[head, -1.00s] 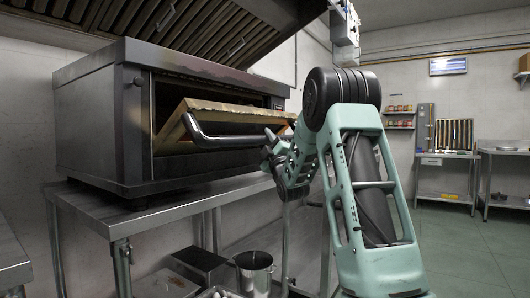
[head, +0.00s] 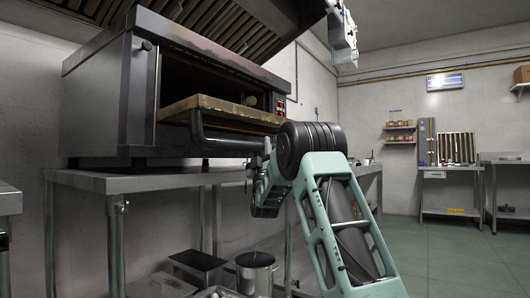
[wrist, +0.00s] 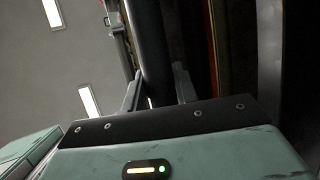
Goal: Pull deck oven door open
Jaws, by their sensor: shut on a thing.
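The deck oven (head: 105,95) stands on a steel table at the left, its dark chamber visible above the door. The oven door (head: 225,108) is hinged down to nearly level, with its inner face upward. The dark bar handle (head: 205,143) runs along the door's front edge. My gripper (head: 266,147) is at the handle's right end, partly hidden by my own arm. In the wrist view, the handle (wrist: 152,55) passes between the two fingers of my gripper (wrist: 159,90), which is shut on it.
The steel table (head: 150,181) is under the oven, with a metal pot (head: 255,272) and a steel bin (head: 196,265) below. A slatted hood (head: 225,25) hangs above. Open floor (head: 440,260) lies to the right, with benches at the back.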

